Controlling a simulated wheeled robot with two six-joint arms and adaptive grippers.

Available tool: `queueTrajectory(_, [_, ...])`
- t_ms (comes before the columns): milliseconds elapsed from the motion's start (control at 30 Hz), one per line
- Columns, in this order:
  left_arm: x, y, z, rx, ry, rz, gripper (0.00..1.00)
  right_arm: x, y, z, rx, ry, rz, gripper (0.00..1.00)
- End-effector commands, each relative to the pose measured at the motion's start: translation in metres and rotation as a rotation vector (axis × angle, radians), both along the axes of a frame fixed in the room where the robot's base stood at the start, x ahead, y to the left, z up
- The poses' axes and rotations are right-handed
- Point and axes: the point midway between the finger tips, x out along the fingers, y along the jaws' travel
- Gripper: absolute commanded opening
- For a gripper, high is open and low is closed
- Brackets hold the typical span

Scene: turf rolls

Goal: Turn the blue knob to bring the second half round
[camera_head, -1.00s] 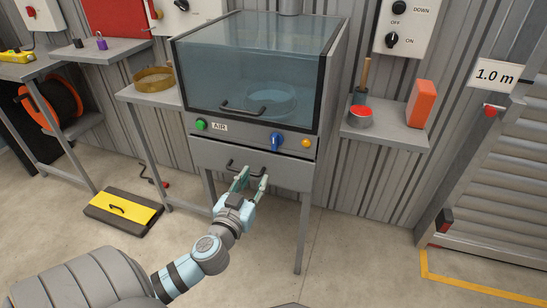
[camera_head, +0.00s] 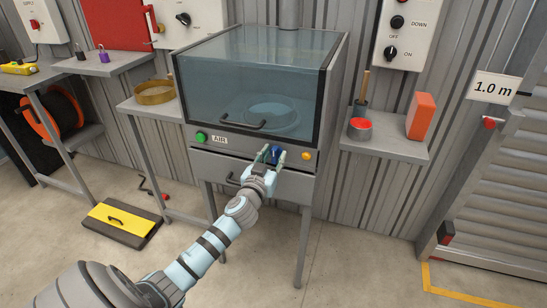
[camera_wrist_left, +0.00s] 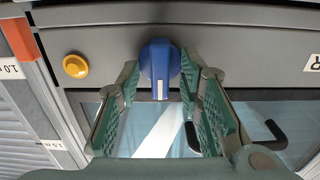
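The blue knob (camera_head: 275,152) is on the front panel of a glass-fronted cabinet (camera_head: 230,139). My left gripper (camera_head: 271,155) is at the panel, open, with one finger on each side of the knob. In the left wrist view the blue knob (camera_wrist_left: 160,66) shows between the two fingertips (camera_wrist_left: 160,75), with a small gap on each side; a white mark shows on it. I see no finger closed on it. Inside the cabinet, behind the tinted window, is a round dish-like thing (camera_head: 270,110). My right gripper is not in view.
A yellow button (camera_head: 306,156) is right of the knob; a green button (camera_head: 200,137) and an AIR label are to its left. A dark handle (camera_head: 245,124) crosses the window's lower edge. A shelf (camera_head: 385,146) with a red pot and orange block stands right.

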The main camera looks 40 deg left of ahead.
Motion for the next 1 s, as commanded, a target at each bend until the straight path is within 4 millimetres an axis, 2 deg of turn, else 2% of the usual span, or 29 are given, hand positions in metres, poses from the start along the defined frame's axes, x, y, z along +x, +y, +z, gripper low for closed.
queueTrajectory(33, [-0.0001,0.0,-0.0001,0.0,0.0,0.0,0.27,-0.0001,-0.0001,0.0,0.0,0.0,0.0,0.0])
queueTrajectory(200, [-0.0003,-0.0002,-0.0002,0.0,0.0,0.0,0.0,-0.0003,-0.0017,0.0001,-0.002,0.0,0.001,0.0])
queueTrajectory(667, [-0.0003,-0.0006,-0.0002,0.048,0.018,0.0,0.0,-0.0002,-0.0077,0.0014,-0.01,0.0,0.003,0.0])
queueTrajectory(1000, [0.0,-0.0015,-0.0002,0.258,0.091,0.0,0.0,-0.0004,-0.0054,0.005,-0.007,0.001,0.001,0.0])
